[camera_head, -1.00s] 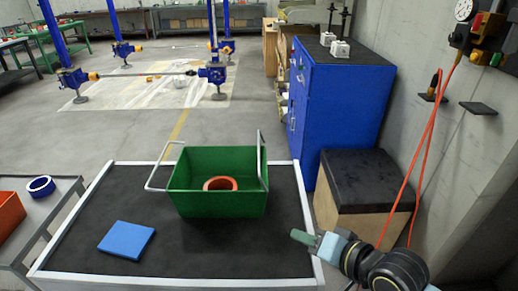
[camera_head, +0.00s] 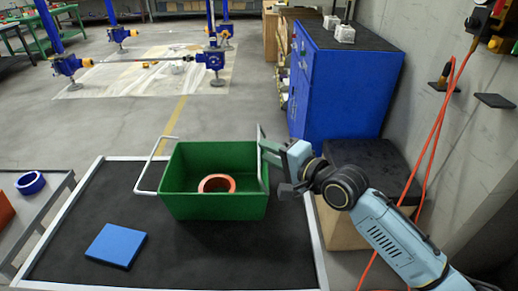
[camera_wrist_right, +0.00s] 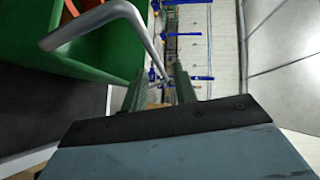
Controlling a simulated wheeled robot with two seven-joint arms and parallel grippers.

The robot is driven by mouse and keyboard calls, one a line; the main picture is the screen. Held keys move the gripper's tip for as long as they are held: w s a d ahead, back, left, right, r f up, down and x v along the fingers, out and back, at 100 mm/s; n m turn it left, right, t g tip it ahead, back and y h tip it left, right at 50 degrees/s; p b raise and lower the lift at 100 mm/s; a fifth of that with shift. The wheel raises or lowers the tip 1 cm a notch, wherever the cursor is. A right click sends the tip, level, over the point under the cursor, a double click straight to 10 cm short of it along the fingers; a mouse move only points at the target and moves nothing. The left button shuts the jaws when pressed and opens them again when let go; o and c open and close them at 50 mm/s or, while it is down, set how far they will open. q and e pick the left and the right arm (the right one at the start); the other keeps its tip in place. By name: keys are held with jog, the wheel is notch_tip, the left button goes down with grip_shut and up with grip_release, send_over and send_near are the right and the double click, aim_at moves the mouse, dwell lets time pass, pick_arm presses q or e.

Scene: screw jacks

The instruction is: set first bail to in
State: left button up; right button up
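A green crate (camera_head: 214,197) stands on the black-topped bench, with an orange ring (camera_head: 216,184) inside it. Its left wire bail (camera_head: 150,165) leans outward to the left. Its right wire bail (camera_head: 261,150) stands up at the right rim. My right gripper (camera_head: 270,152) is at the right bail, reaching in from the right. In the right wrist view its two green fingers (camera_wrist_right: 159,88) are apart, with the bail's bar (camera_wrist_right: 150,45) running down towards the gap between them; contact cannot be told. My left gripper is not in view.
A blue slab (camera_head: 116,245) lies at the bench's front left. A blue cabinet (camera_head: 345,85) and a dark-topped box (camera_head: 365,165) stand right of the bench. An orange hose (camera_head: 440,150) hangs by the right wall. A blue ring (camera_head: 31,183) lies on the left side table.

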jog(key=shift+x, duration=1.95)
jog(key=shift+c, duration=0.2)
grip_shut()
